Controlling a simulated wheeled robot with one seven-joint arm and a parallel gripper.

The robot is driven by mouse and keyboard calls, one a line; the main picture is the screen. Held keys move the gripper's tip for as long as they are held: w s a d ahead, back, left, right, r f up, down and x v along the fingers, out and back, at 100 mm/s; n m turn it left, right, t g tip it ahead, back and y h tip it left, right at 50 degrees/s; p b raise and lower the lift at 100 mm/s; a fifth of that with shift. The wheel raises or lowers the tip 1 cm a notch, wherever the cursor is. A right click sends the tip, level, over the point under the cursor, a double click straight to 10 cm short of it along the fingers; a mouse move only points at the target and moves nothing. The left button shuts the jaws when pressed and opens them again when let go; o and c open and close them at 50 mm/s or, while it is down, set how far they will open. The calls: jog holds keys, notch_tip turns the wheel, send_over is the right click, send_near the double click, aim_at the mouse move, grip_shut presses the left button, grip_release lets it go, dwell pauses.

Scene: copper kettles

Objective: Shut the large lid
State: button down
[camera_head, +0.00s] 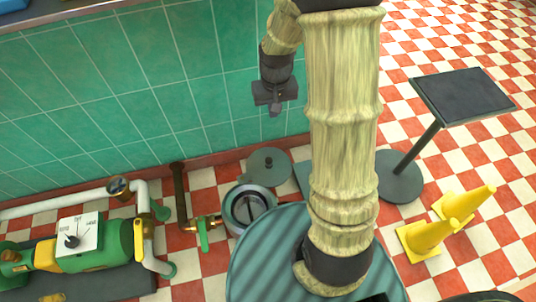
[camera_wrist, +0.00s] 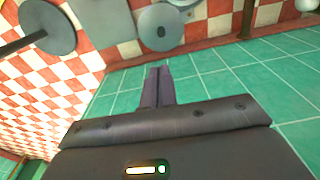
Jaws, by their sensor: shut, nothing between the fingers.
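The large lid (camera_head: 282,168) is a round grey-green disc with a dark knob, seen open behind the grey pot (camera_head: 230,215). The pot's round mouth is uncovered and shows a dark interior. In the wrist view the lid (camera_wrist: 176,36) lies beyond my fingertips, with part of the pot (camera_wrist: 183,3) at the top edge. My gripper (camera_head: 275,112) is shut and empty, in front of the green tiled wall and apart from the lid. Its closed fingers also show in the wrist view (camera_wrist: 158,72). I cannot tell how the lid joins the pot.
A brass pipe with a green valve handle (camera_head: 204,236) adjoins the pot's left side. A green pump (camera_head: 100,245) stands at lower left. Yellow cones (camera_head: 427,237) and a dark stand (camera_head: 462,95) are at right. The tiled wall (camera_head: 130,90) runs behind.

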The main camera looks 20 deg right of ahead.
jog(key=w+f+g+b, duration=0.25)
jog(key=w+f, duration=0.55)
jog(key=f, duration=0.5)
jog(key=b, duration=0.3)
send_over(268, 152)
notch_tip(268, 152, down, 14)
jog(key=f, duration=0.1)
jog(key=shift+s+a+r+g, duration=0.3)
jog(key=shift+s+a+g, duration=0.05)
jog(key=shift+g, duration=0.1)
jog(key=b+x, duration=0.5)
jog(key=x, duration=0.5)
jog(key=shift+a, duration=0.1)
jog(key=shift+s+a+r+m, duration=0.1)
jog(key=shift+s+m, duration=0.05)
jog(key=shift+m, duration=0.15)
